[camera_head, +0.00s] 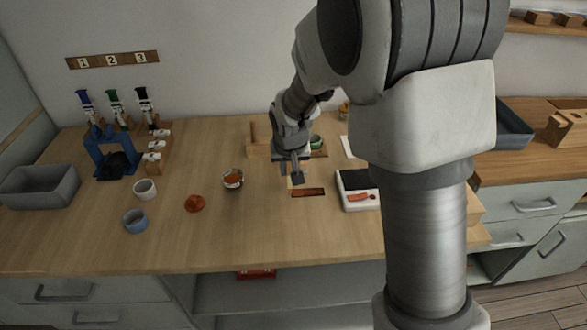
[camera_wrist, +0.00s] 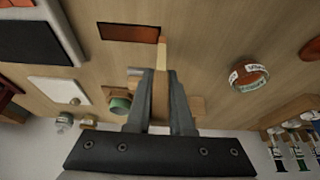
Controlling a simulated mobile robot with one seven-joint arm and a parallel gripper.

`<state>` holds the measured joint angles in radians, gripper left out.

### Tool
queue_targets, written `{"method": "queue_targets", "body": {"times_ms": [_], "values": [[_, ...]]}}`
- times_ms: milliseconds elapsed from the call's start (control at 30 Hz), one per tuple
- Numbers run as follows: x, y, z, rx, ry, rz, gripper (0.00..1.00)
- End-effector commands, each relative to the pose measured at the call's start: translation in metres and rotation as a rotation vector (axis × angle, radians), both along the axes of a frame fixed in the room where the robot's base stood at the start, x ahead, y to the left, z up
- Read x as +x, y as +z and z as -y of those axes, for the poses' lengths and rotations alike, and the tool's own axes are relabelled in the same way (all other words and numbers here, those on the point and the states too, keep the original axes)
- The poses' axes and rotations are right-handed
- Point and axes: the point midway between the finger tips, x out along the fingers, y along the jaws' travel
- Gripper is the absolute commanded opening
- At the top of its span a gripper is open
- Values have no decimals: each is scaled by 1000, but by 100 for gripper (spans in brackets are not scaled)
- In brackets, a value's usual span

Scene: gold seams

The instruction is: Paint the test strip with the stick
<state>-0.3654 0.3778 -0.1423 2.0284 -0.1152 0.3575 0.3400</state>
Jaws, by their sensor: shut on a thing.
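My gripper (camera_head: 297,178) is shut on a thin wooden stick (camera_wrist: 162,55) and points down over the middle of the worktop. A flat dark red-brown strip (camera_head: 307,192), which I take for the test strip, lies just beside the gripper.
A red-orange lid-like piece (camera_head: 194,203), a blue cup (camera_head: 135,221) and a white cup (camera_head: 145,189) stand to the left. A white-and-black tray (camera_head: 345,204) with a red piece is right of the strip. A wooden block (camera_head: 256,149) stands behind. The front worktop is clear.

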Motion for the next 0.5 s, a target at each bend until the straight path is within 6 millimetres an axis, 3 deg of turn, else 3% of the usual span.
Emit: {"method": "queue_targets", "body": {"times_ms": [267,500], "values": [[-1,2,-1,1,0,-3,0],[0,25,0,1,0,0,0]]}}
